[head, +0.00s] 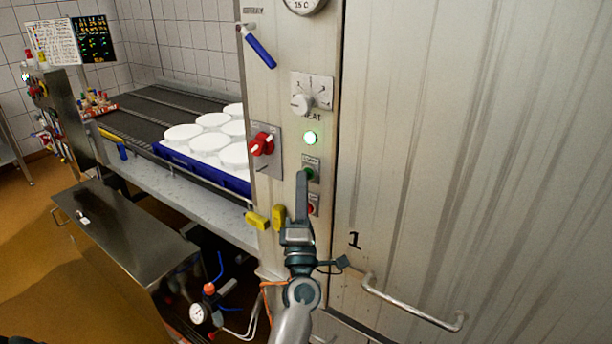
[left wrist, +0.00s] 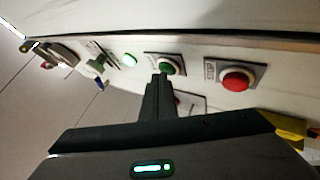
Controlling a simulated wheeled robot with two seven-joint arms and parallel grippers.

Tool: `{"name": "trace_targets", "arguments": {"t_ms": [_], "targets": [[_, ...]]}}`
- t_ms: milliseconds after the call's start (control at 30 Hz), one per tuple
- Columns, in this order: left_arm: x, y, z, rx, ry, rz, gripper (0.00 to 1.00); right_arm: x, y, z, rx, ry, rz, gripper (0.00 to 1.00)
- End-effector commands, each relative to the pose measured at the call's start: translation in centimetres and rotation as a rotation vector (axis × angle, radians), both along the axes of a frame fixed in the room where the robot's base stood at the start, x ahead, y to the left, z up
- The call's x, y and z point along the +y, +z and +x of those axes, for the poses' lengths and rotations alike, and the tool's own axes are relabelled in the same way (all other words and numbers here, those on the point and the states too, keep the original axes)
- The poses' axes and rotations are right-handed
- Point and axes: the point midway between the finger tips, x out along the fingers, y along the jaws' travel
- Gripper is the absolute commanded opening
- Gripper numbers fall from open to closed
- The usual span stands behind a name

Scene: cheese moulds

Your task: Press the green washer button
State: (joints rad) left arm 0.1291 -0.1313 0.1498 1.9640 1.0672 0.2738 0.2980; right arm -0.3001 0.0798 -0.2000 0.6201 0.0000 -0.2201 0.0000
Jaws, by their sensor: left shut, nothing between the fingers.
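The green button (head: 311,173) sits on a small plate on the cream panel, below a lit green lamp (head: 310,138). In the left wrist view the green button (left wrist: 168,67) shows just beyond the fingertips. My left gripper (head: 303,177) is shut and empty, its fingers pointing at the button; the left wrist view also shows its fingertips (left wrist: 161,78) overlapping the lower edge of the button. I cannot tell whether they touch or press it. A red button (head: 313,209), partly hidden by the gripper in the head view, shows clearly in the left wrist view (left wrist: 237,80). My right gripper is not in view.
A red rotary switch (head: 262,144) and a grey knob (head: 301,103) are on the same panel. A blue crate (head: 205,168) of white moulds stands on the conveyor at left. A large cabinet door with a metal handle (head: 412,304) fills the right.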

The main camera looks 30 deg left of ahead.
Motion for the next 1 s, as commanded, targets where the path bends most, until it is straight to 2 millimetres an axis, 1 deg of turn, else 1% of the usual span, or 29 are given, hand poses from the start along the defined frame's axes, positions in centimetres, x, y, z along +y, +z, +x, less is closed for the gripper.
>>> {"name": "trace_targets", "arguments": {"t_ms": [500,867,1000], "targets": [[0.1,0.0,-1.7,0.001,-0.001,0.000,0.00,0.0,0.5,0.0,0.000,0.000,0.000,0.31],[0.1,0.0,-1.8,0.000,0.000,0.000,0.00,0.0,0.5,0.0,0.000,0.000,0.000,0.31],[0.1,0.0,-2.2,0.000,0.000,0.000,0.00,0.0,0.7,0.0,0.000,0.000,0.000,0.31]]}}
